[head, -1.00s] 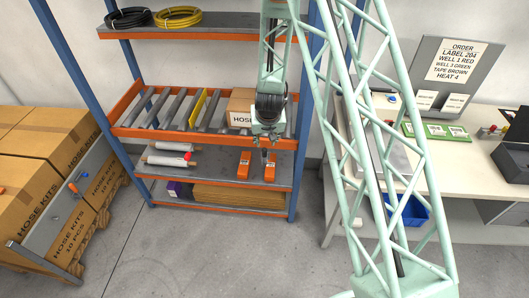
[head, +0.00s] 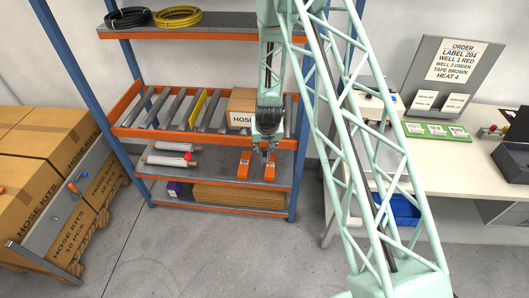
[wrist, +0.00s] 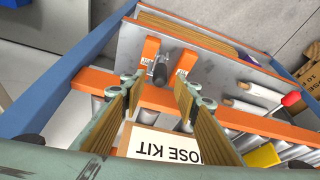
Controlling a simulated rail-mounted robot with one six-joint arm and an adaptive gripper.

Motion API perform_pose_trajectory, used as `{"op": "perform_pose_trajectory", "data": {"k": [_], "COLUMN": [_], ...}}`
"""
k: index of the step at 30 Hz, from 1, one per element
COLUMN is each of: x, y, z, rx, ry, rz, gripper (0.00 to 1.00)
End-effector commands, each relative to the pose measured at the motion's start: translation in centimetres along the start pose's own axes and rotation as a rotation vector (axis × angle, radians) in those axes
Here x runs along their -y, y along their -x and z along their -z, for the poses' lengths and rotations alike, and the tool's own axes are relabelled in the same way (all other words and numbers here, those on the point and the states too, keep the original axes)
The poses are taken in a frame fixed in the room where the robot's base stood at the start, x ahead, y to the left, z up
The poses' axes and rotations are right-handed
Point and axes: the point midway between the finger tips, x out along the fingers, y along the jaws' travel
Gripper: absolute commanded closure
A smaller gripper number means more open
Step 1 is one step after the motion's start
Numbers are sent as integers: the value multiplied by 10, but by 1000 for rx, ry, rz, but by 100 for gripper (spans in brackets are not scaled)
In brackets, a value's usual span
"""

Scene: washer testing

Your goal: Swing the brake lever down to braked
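I cannot single out the brake lever with certainty. In the head view, a grey panel (head: 45,228) in front of the cartons at left carries an orange-red knob (head: 72,187) and a small blue part (head: 84,174), but its position is too small to read. My gripper (head: 265,151) hangs in front of the rack at right, far from that panel. In the wrist view my gripper (wrist: 162,88) has its two ribbed fingers spread apart with nothing held. Beyond the fingertips, a small grey metal part (wrist: 160,70) shows between two orange blocks (wrist: 150,47).
A HOSE KIT carton (head: 241,104) sits on the roller shelf near my gripper. A blue rack post (head: 302,130) stands just right of it. The floor (head: 200,255) in front is clear.

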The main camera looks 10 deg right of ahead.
Motion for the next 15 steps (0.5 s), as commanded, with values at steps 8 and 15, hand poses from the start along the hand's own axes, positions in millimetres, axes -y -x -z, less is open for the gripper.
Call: {"op": "perform_pose_trajectory", "data": {"k": [8, 15], "x": [0, 0], "y": [-26, -45], "z": [0, 1], "rx": [0, -1], "ry": [1, 0], "rz": [0, 0], "gripper": [71, 71]}}
